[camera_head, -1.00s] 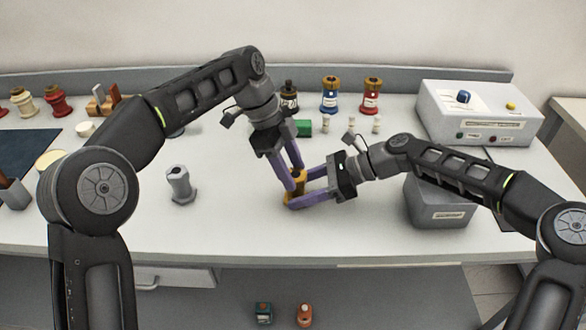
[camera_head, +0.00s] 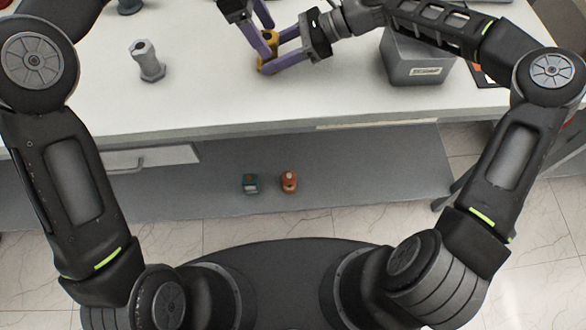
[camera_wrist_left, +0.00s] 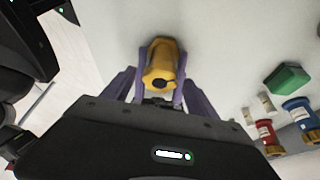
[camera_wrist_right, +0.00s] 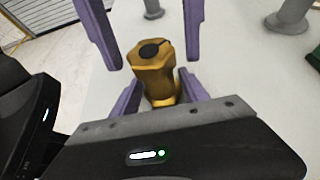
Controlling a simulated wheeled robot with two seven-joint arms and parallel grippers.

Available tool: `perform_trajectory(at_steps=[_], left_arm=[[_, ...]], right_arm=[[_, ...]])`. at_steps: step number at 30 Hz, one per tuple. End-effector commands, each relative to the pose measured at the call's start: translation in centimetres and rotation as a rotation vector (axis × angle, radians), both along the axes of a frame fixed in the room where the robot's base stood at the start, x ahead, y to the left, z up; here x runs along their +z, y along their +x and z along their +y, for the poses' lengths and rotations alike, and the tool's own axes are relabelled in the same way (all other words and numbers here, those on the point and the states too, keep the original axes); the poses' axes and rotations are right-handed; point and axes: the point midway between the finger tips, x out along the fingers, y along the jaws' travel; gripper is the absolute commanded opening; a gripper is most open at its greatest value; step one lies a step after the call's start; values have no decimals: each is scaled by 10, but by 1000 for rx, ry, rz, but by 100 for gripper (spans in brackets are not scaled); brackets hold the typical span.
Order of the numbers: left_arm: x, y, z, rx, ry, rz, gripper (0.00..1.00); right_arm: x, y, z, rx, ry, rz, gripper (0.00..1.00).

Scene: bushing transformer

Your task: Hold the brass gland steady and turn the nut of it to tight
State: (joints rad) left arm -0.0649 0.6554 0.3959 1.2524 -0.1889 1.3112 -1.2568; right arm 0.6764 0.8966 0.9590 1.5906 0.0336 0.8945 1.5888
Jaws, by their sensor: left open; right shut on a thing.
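The brass gland (camera_head: 269,42) stands upright on the white bench near its front edge. Its nut with a dark round centre shows in the right wrist view (camera_wrist_right: 153,62) and the left wrist view (camera_wrist_left: 160,75). My right gripper (camera_head: 268,57) comes from the right, low down, and is shut on the gland's body. My left gripper (camera_head: 267,40) comes from above, open, with one finger on each side of the nut; in the right wrist view its fingers stand apart from the gland. The gland's base is partly hidden by the fingers.
A grey hex-topped fitting (camera_head: 148,60) stands to the left on the bench. A grey bin (camera_head: 416,62) is to the right, under my right arm. A green block (camera_wrist_left: 287,79) and red and blue bushings (camera_wrist_left: 299,112) are behind. Two small items (camera_head: 289,181) lie below the bench top.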

Motion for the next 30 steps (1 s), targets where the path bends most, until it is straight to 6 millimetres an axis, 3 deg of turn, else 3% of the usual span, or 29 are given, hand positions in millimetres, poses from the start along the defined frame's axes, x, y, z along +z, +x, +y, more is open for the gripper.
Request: perform_trajectory(at_steps=[12, 28, 30], left_arm=[[1, -5, -1, 585, 1, -5, 68], [1, -7, -4, 1205, -4, -7, 68], [18, -11, 0, 1212, -9, -8, 68]], right_arm=[[-2, 0, 0, 0, -2, 0, 30], [-1, 0, 0, 0, -2, 0, 30], [-1, 0, 0, 0, -2, 0, 30]])
